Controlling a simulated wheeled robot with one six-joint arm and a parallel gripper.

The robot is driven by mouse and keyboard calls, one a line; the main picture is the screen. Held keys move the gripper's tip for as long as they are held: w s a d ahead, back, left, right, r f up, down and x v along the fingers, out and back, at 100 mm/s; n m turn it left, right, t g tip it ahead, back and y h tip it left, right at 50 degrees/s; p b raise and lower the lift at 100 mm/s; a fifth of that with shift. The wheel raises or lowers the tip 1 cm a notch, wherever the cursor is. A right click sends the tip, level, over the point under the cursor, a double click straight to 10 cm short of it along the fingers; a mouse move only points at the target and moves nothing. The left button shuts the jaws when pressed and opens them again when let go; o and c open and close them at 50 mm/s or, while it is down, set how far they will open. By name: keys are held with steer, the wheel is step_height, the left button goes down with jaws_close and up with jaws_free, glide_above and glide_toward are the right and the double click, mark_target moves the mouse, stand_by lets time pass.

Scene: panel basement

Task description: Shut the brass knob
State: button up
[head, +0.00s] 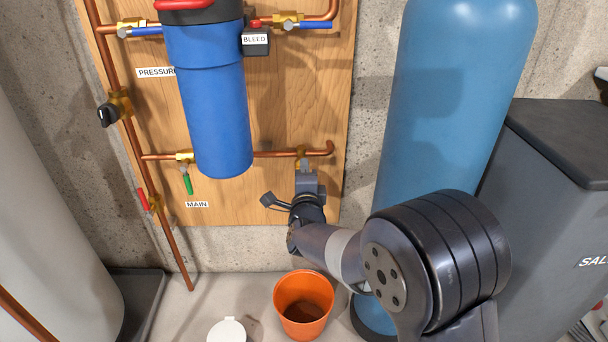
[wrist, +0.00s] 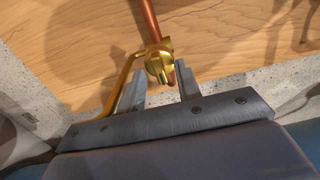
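The brass knob (wrist: 158,66) shows in the wrist view, at the end of a copper pipe in front of the wooden board. A bent brass tube (wrist: 117,85) curves away from it to the left. My gripper (wrist: 160,82) is open, with one finger on each side of the knob and visible gaps beside it. In the head view my gripper (head: 306,182) is just below the brass fitting (head: 302,164) on the lower copper pipe, and hides most of the knob there. I cannot tell whether a finger touches the knob.
An orange bucket (head: 303,303) stands on the floor below my arm, with a white lidded container (head: 227,331) beside it. A blue filter housing (head: 212,105) hangs at upper left of my gripper. A tall blue tank (head: 450,90) stands to the right. Other valves, including a green-handled one (head: 188,182), are left.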

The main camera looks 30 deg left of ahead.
steer(key=p+v, duration=0.2)
steer(key=v, duration=0.9)
steer(key=shift+w+a, duration=0.1)
stand_by(0.5)
steer(key=b+x, duration=0.2)
steer(key=x, duration=0.8)
steer(key=shift+w+a, duration=0.15)
steer(key=shift+w, duration=0.25)
steer(key=shift+s, duration=0.15)
